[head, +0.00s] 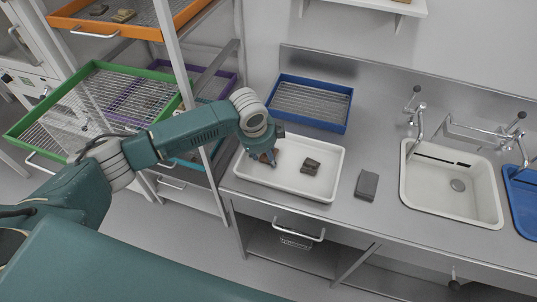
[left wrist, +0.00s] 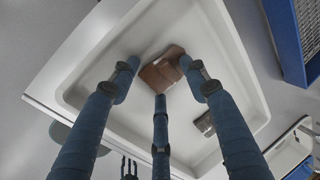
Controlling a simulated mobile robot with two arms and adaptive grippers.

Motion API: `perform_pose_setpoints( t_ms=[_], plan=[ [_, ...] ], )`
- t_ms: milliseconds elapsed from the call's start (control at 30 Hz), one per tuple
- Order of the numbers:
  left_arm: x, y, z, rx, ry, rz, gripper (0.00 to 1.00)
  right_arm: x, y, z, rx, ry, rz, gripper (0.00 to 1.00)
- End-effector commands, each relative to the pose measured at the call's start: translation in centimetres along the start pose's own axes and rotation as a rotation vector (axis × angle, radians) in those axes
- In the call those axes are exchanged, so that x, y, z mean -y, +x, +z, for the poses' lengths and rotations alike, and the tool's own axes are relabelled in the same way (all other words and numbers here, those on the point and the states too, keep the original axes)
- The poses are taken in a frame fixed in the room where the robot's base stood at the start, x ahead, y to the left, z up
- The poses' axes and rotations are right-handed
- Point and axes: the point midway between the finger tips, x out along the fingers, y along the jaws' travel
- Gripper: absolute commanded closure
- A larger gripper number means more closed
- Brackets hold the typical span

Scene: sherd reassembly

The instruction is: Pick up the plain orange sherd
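The orange-brown sherd (left wrist: 162,72) lies in the white tray (head: 288,190), near the tray's far wall in the left wrist view. In the head view the sherd (head: 269,158) shows partly, under my left gripper (head: 264,150). In the left wrist view my left gripper (left wrist: 160,75) has its fingers spread, with one on each side of the sherd and one in front. I cannot tell whether any finger touches it. A darker grey-brown sherd (head: 310,166) lies apart in the same tray; it also shows in the left wrist view (left wrist: 205,124). My right gripper is not in view.
A blue basket (head: 347,112) stands behind the tray. A grey block (head: 367,186) lies to its right, before the white sink (head: 450,210). A rack at the left holds an orange tray (head: 150,32) with sherds and a green tray (head: 20,130).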

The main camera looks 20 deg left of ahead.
Motion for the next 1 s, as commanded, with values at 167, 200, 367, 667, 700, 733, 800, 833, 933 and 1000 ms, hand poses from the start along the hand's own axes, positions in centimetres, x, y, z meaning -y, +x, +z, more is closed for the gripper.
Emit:
perform_pose_setpoints(
  t_ms=[167,200,367,667,700,733,800,833,933,1000],
  plan=[
    [-0.2,0.2,-0.1,-0.001,0.000,0.004,0.88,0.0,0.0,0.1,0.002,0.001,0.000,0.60],
    [-0.2,0.2,-0.1,-0.001,0.000,0.004,0.88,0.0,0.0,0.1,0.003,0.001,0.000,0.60],
    [-0.2,0.2,-0.1,-0.001,0.000,0.004,0.88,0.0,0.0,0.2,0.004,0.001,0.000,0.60],
    [0.4,-1.3,0.0,0.000,-0.001,0.000,0.88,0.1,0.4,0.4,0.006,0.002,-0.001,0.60],
    [0.7,-1.9,0.0,-0.001,-0.001,-0.002,0.88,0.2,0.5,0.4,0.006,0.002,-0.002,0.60],
    [0.8,-2.5,0.0,-0.001,0.000,-0.002,0.88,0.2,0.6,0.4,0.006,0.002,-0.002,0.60],
    [1.3,-3.8,0.0,-0.001,0.000,-0.004,0.88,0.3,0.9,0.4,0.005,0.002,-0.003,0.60],
    [1.5,-4.5,0.0,-0.001,0.000,-0.005,0.88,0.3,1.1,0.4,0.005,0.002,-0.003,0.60],
    [2.4,-7.2,-0.1,-0.001,0.001,-0.006,0.88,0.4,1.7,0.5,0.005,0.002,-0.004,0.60],
    [3.1,-9.3,-0.1,-0.001,0.001,-0.008,0.88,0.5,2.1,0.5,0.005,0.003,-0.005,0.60]
  ],
)
